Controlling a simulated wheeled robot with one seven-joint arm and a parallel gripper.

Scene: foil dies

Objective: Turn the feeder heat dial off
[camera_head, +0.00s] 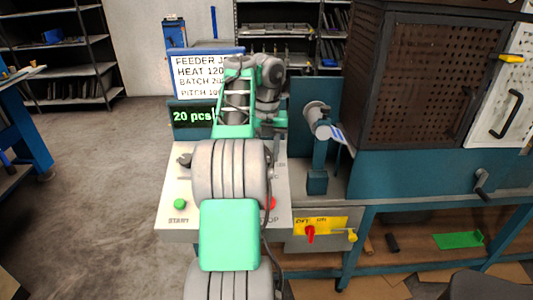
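A pale control panel (176,216) stands in front of me, with its middle covered by my arm. A dark knob (185,160) shows at its upper left; its pointer and label are too small to read. Other controls may be hidden behind my arm, so I cannot tell which is the feeder heat dial. My arm reaches over the panel, and its wrist bends down at the far side. My gripper (271,127) is partly visible below the wrist, above the panel's back; its fingers cannot be made out.
A green START button (180,204) and a partly covered red STOP button (272,203) sit on the panel. A yellow plate with a red handle (310,234) is below right. A sign (207,76) and a "20 pcs" display (193,116) stand behind. A teal post (318,150) rises at right.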

